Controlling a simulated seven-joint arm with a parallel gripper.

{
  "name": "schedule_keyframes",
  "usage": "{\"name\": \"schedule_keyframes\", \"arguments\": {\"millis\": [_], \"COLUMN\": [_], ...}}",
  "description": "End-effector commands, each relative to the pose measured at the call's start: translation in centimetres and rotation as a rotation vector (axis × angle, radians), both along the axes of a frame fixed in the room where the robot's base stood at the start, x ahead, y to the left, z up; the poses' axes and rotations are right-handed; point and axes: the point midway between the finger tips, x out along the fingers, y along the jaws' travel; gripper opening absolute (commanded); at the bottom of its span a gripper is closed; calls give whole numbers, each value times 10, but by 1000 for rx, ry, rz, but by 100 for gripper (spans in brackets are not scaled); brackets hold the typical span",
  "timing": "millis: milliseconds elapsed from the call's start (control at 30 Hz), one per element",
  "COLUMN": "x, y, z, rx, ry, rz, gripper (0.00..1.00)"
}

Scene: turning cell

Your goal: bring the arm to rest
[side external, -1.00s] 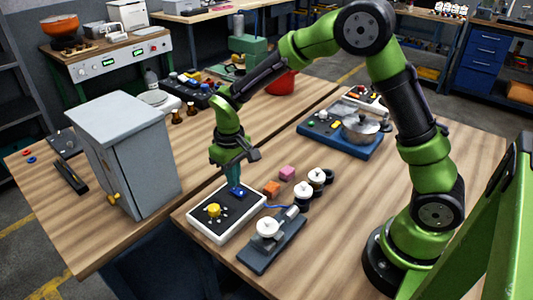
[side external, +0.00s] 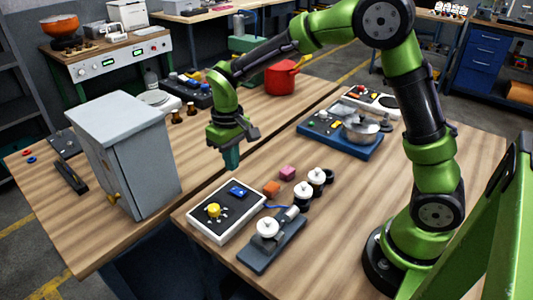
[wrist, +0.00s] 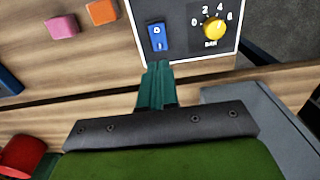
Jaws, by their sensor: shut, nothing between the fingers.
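My gripper (side external: 231,158) is shut and empty, its green fingers pointing down above the table. It hangs clear of the control box (side external: 224,228), which has a white rim, a dark panel, a blue rocker switch (side external: 238,191) and a yellow knob (side external: 213,210). In the wrist view my gripper's closed fingers (wrist: 157,75) appear just below the blue switch (wrist: 157,38). The yellow knob (wrist: 214,28) there has a numbered dial and the mark BAR. I cannot tell for sure which way the switch is pressed.
A grey cabinet (side external: 125,150) stands to the left. Near the box are orange (side external: 271,188) and pink (side external: 287,172) blocks, white-topped knobs (side external: 302,192) and a grey fixture (side external: 275,242). Behind are a blue hotplate unit with a pot (side external: 362,130) and a red pot (side external: 281,78).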

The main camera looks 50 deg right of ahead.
Motion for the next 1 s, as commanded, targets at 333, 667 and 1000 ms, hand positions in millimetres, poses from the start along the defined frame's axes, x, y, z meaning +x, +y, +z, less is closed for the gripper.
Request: {"name": "schedule_keyframes", "arguments": {"millis": [333,667,1000], "x": [-57,-141,-186], "y": [-8,-28,-38], "z": [36,100,129], "rx": [88,215,283], "ry": [-93,-351,-560], "rz": [-119,-274,-338], "gripper": [0,0,0]}}
